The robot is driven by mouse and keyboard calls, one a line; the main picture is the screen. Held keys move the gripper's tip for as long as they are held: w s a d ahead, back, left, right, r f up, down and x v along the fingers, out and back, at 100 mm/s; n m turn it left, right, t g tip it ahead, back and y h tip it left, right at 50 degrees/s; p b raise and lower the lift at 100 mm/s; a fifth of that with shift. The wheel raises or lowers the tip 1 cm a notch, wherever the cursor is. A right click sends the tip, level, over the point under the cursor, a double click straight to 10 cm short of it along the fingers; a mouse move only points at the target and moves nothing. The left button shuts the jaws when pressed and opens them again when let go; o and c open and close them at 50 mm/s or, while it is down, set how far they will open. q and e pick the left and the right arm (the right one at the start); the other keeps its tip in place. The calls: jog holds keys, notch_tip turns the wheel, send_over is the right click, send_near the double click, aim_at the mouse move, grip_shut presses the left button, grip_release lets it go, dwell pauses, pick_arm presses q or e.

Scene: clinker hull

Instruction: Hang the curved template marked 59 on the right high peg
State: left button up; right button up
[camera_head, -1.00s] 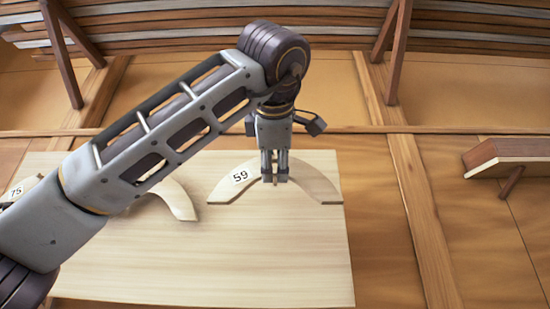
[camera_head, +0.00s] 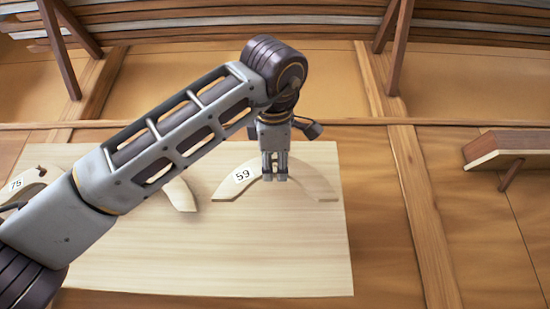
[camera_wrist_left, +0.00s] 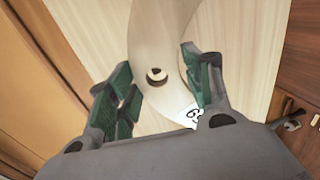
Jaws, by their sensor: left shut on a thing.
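The curved template marked 59 (camera_head: 312,182) is a pale wooden arch with a white number label at its left part. It is over the pale board; I cannot tell whether it still touches it. My left gripper (camera_head: 275,176) points down and is shut on the middle of the arch. In the left wrist view the template (camera_wrist_left: 158,35) runs between the green finger pads of the left gripper (camera_wrist_left: 160,92), with a round hole and part of the label showing. My right gripper is not in view. I cannot make out the right high peg for certain.
Another curved template, marked 75 (camera_head: 180,195), lies at the board's left, partly behind my arm. The pale board (camera_head: 220,265) is bare in front. A brown wooden block (camera_head: 510,145) juts out at the right. Long planks (camera_head: 260,25) and slanted posts (camera_head: 398,45) stand at the back.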

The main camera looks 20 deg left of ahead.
pick_arm(q)
jog(key=shift+r+x, duration=0.25)
jog(key=shift+x, duration=1.75)
jog(key=shift+f, duration=0.25)
jog(key=o, duration=1.2)
jog(key=shift+s, duration=0.1)
jog(key=v, duration=1.2)
